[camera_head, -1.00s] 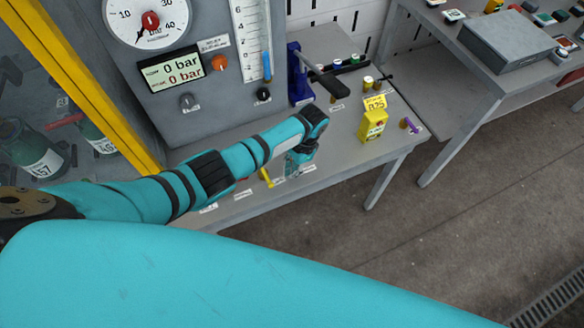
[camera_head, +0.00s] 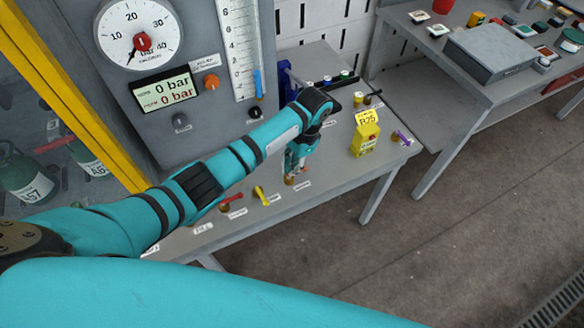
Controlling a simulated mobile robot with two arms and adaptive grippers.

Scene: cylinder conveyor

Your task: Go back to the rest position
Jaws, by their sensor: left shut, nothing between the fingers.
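My teal left arm reaches in from the left across the grey bench (camera_head: 330,180). My left gripper (camera_head: 292,172) points down near the bench's middle, shut and empty. Its tips are close to a small brass fitting with a red top on the bench; I cannot tell whether they touch. My right gripper is not in view.
A grey panel with a round gauge (camera_head: 138,32) and a display (camera_head: 166,92) reading 0 bar stands behind my arm. A yellow box (camera_head: 365,140) sits right of the gripper. Yellow (camera_head: 262,196) and red (camera_head: 231,199) levers lie along the front. Open floor (camera_head: 460,230) is at right.

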